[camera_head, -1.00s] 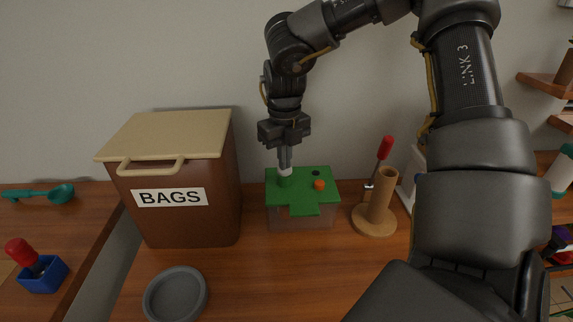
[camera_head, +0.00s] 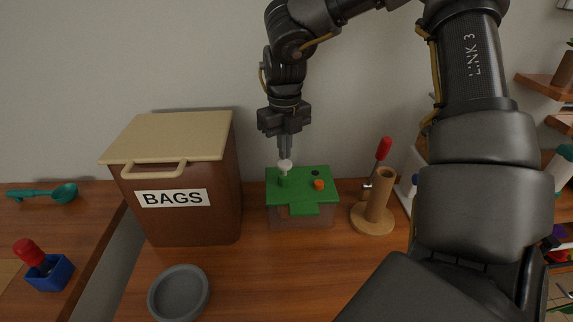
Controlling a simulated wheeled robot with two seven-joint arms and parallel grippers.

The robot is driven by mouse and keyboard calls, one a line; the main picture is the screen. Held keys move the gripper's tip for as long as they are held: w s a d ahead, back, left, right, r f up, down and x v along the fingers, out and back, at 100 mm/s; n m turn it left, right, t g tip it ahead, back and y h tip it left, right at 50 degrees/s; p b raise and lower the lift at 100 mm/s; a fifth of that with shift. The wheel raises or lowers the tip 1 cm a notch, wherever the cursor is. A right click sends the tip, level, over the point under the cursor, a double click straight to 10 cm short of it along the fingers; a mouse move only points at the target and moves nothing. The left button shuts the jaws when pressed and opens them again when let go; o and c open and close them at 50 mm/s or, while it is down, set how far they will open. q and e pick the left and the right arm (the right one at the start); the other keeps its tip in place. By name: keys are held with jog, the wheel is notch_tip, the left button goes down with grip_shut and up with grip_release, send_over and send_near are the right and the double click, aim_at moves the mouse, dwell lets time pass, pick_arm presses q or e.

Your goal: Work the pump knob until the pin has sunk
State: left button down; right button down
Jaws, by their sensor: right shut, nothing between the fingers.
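A box with a green top (camera_head: 300,203) and a brownish, see-through-looking lower body stands on the wooden table. A pale rounded pump knob (camera_head: 285,165) stands upright at the left rear of its top. A small orange piece (camera_head: 318,185), perhaps the pin, stands to the right of the knob, with a dark round spot (camera_head: 315,173) behind it. My right gripper (camera_head: 285,156) points straight down, shut and empty, with its fingertips right over the knob. I cannot tell whether they touch it. My left gripper is not in view.
A brown bin labelled BAGS (camera_head: 185,218) stands left of the box. A wooden stand (camera_head: 373,222) with a red-handled tool (camera_head: 383,150) is close on its right. A grey bowl (camera_head: 179,292) lies in front.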

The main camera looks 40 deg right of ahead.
notch_tip(320, 180, up, 6)
jog(key=p, duration=0.4)
dwell(0.6)
